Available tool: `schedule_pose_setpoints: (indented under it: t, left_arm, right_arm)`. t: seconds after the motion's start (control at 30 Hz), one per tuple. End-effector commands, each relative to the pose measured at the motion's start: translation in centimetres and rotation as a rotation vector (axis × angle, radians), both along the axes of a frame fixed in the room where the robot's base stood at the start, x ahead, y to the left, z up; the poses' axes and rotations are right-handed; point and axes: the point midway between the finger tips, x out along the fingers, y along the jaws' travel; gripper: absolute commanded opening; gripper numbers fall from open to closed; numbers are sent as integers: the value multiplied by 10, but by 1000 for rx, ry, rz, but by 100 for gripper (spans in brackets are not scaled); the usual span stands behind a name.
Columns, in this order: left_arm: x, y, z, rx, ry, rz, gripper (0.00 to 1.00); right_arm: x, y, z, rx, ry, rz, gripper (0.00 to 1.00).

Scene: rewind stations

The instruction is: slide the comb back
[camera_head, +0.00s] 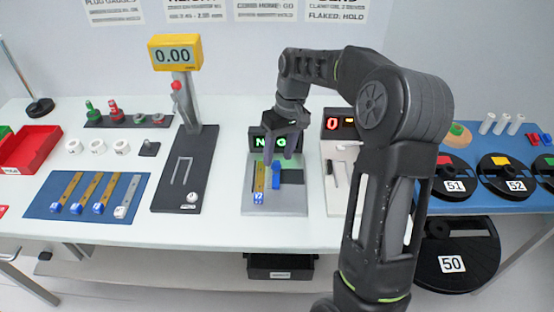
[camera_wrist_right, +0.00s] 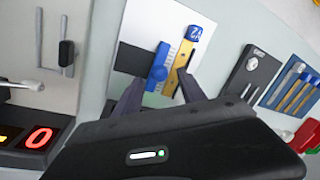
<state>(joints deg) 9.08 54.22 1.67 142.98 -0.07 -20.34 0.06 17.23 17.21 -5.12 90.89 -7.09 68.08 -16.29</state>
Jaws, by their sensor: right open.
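The comb appears to be the blue sliding piece (camera_wrist_right: 157,68) with a round knob, on the grey station (camera_head: 290,208) under a green-lit display (camera_head: 259,141). A yellow strip with a blue end tag (camera_head: 259,184) lies beside it, and this strip also shows in the right wrist view (camera_wrist_right: 178,66). My right gripper (camera_head: 282,158) is open above the station. In the right wrist view its two fingers (camera_wrist_right: 158,92) are spread around the knob end of the blue piece; I cannot tell if they touch it. My arm and fingers hide part of the display and the comb. My left gripper is not in view.
To the left stand a dark gauge with a yellow 0.00 readout (camera_head: 175,52), a blue mat with several strips (camera_head: 43,207) and a red bin (camera_head: 30,150). To the right, a white station with a red 0 display (camera_head: 333,124) is close to my arm. Numbered reels (camera_head: 452,165) lie further right.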

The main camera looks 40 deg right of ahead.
Motion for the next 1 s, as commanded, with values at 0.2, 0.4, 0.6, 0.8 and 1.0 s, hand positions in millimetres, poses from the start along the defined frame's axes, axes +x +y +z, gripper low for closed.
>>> schedule_pose_setpoints:
  t: [0.2,0.4,0.6,0.8,1.0]
  left_arm:
    - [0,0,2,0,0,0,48]
    - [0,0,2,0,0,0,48]
    - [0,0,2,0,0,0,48]
    - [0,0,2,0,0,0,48]
    - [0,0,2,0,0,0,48]
  right_arm:
    - [0,5,-24,0,1,-1,48]
    - [0,5,-27,0,0,-1,48]
    - [0,5,-26,0,0,0,41]
    - [0,5,-26,0,0,0,24]
    - [0,5,-26,0,0,0,8]
